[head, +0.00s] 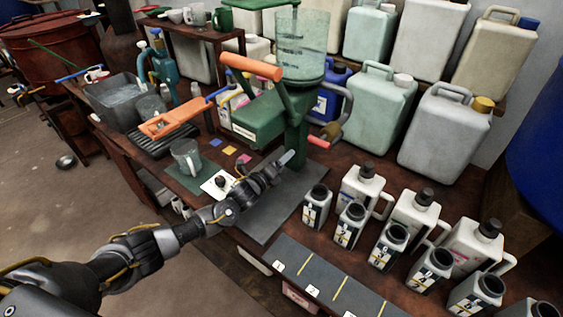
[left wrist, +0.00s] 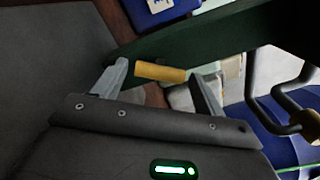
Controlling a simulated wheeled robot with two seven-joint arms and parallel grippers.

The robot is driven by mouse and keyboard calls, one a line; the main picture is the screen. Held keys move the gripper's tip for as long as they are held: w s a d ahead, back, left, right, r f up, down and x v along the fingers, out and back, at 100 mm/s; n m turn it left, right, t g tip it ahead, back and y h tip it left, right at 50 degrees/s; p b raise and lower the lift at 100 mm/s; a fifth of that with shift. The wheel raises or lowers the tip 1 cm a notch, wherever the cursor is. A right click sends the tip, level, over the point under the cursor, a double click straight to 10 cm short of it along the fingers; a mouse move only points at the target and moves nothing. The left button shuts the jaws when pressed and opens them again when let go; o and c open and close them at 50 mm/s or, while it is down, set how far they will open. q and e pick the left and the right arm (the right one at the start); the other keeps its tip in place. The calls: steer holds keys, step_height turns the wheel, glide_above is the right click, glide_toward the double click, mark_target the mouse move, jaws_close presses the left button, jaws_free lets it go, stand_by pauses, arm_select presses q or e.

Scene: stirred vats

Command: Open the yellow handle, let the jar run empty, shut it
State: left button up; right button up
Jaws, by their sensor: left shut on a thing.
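The clear jar (head: 303,45) stands on top of a green machine (head: 262,118), and I cannot tell its liquid level surely. The yellow handle (left wrist: 160,72) shows in the left wrist view, a short bar beside a dark green part. My left gripper (head: 286,158) is low at the front of the green machine in the head view. In the left wrist view its fingers (left wrist: 158,80) stand on either side of the yellow handle and are shut on it. The handle is hidden in the head view. My right gripper is not in view.
The machine carries an orange-gripped lever (head: 250,67) and a red-gripped crank (head: 320,142). A glass mug (head: 187,157) stands on a green mat to the left. Several white bottles (head: 411,217) crowd the right. Large jugs (head: 446,130) stand behind. A numbered dark strip (head: 318,275) lies in front.

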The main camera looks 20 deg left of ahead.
arm_select(q)
steer(key=shift+n, duration=2.1)
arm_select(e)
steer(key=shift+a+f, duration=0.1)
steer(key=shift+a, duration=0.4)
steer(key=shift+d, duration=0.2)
arm_select(q)
steer(key=o, duration=0.7)
steer(key=shift+o, duration=1.3)
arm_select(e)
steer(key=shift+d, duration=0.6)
arm_select(q)
steer(key=shift+r, duration=0.1)
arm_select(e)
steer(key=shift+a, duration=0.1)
